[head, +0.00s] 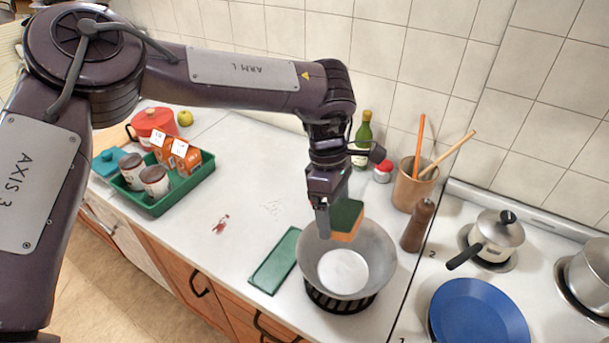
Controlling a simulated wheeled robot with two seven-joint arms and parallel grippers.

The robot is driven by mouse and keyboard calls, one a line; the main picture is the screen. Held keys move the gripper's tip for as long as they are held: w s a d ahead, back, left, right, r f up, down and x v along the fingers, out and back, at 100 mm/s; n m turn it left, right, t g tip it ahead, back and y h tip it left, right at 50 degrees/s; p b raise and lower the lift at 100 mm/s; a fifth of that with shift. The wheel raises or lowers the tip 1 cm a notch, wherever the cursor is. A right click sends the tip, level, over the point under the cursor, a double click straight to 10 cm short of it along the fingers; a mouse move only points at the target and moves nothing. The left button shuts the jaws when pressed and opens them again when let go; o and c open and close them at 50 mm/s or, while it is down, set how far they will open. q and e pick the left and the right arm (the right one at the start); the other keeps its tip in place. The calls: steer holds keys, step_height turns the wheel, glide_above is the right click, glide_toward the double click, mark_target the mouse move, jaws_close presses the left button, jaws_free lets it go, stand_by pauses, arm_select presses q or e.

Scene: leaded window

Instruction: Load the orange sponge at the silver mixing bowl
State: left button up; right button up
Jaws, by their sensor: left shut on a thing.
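The sponge, orange with a dark green face (346,220), is held in my left gripper (324,218). My left gripper is shut on it, its fingers pointing down. The silver mixing bowl (385,255) sits upright on a black ring stand on the white counter. The bowl's inside looks empty. My right gripper does not show.
A flat green pad (275,262) lies left of the bowl. A brown pepper mill (418,225) and a utensil crock (413,186) stand to the right, a green bottle (363,140) behind. A blue plate (478,312) and pots are at right.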

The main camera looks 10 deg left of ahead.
arm_select(q)
steer(key=shift+s+d+p, duration=0.35)
steer(key=shift+s+d, duration=0.05)
steer(key=shift+d, duration=0.45)
steer(key=shift+f, duration=0.2)
steer(key=shift+f+b, duration=4.75)
steer(key=shift+f, duration=2.15)
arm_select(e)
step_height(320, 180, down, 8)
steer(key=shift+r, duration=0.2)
arm_select(q)
steer(key=shift+r, duration=0.15)
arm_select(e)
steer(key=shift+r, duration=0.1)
arm_select(q)
steer(key=shift+r+p, duration=4.45)
steer(key=shift+r, duration=1.4)
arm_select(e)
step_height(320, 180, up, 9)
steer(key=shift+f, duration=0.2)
arm_select(q)
steer(key=shift+r, duration=0.1)
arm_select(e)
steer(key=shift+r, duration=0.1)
